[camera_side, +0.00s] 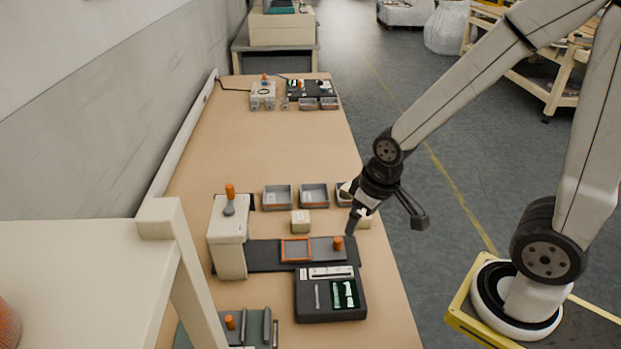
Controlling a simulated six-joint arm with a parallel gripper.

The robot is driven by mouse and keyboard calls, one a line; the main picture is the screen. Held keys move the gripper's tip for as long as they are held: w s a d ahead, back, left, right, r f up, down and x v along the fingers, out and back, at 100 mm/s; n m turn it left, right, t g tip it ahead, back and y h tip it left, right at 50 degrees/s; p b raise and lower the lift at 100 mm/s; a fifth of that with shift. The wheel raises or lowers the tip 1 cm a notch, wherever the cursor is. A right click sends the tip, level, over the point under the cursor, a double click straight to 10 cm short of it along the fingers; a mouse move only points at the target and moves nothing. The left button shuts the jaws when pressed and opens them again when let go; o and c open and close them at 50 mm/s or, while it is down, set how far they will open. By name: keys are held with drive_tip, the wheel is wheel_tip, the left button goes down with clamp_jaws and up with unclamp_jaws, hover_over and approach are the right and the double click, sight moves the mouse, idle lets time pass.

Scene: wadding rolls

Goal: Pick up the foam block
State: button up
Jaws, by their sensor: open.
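Two small cream blocks that look like foam lie on the tan table. One block (300,222) sits in front of the grey trays. The other block (364,222) is at the table's right edge, partly hidden behind my gripper. My gripper (351,229) points down just left of this right block, with its fingers open. I cannot tell whether the fingertips touch the block or how high they are above the table.
Grey trays (278,197) stand in a row behind the blocks. A dark fixture with an orange-rimmed frame (296,250) and an orange knob (338,242) is in front. A cream box with a lever (228,240) stands left.

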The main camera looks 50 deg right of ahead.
drive_tip(key=w+d+f+n+g, duration=0.1)
drive_tip(key=w+f+n, duration=0.1)
drive_tip(key=w, duration=0.5)
drive_tip(key=w+d+f+n, duration=0.1)
drive_tip(key=w+d+n, duration=0.1)
drive_tip(key=w, duration=0.4)
drive_tip(key=n+g, duration=0.1)
drive_tip(key=n, duration=0.4)
hover_over(300, 217)
drive_tip(key=f, duration=0.7)
drive_tip(key=shift+s+a+f, duration=0.15)
drive_tip(key=shift+s+f, duration=0.25)
drive_tip(key=shift+w+d+f+g, duration=0.25)
drive_tip(key=shift+w+f+g, duration=0.05)
drive_tip(key=shift+w+f, duration=0.15)
drive_tip(key=shift+s+f, duration=0.1)
drive_tip(key=shift+f, duration=0.05)
drive_tip(key=shift+f, duration=1.15)
drive_tip(key=shift+f, duration=0.15)
drive_tip(key=shift+f, duration=2.45)
